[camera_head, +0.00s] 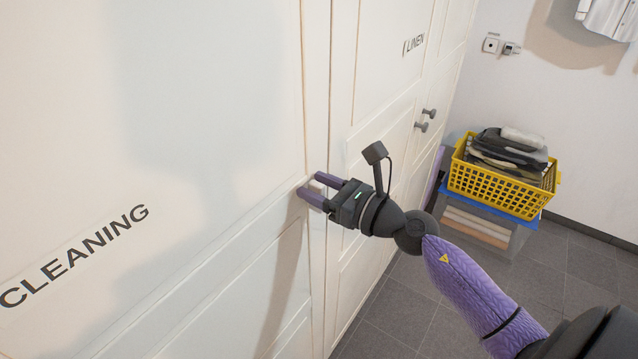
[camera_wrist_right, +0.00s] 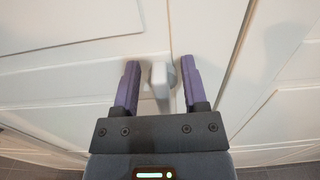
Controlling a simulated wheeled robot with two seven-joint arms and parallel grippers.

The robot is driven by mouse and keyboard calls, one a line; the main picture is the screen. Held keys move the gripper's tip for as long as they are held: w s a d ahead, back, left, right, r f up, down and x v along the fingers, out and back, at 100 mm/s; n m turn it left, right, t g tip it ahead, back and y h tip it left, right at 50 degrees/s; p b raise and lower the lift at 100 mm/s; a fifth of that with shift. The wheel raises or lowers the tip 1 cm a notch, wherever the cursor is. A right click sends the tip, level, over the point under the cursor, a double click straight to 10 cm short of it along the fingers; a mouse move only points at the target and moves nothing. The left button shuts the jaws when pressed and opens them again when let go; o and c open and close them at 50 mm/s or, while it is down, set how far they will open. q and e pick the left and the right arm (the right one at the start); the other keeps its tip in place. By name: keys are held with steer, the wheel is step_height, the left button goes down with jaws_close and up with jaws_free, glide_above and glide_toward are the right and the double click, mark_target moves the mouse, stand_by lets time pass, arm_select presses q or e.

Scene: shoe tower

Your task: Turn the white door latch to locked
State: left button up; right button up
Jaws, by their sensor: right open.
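The white door latch (camera_wrist_right: 160,76) shows in the right wrist view, between the two purple fingers of my right gripper (camera_wrist_right: 160,82). The fingers are open, one on each side of it, with a visible gap on the left; on the right the finger is close to it. In the head view my right gripper (camera_head: 317,190) is at the edge of the white door marked CLEANING (camera_head: 200,130), and the latch is hidden there behind the fingers. I cannot tell whether either finger touches the latch. My left gripper is not in view.
A neighbouring white door marked LINEN (camera_head: 385,75) has dark knobs (camera_head: 425,120). A yellow basket (camera_head: 500,188) of folded cloth stands on a box at the right. Grey tiled floor (camera_head: 400,310) is clear below the doors.

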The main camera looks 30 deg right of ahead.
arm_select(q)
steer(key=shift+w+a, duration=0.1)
arm_select(e)
steer(key=shift+c, duration=0.9)
jaws_close()
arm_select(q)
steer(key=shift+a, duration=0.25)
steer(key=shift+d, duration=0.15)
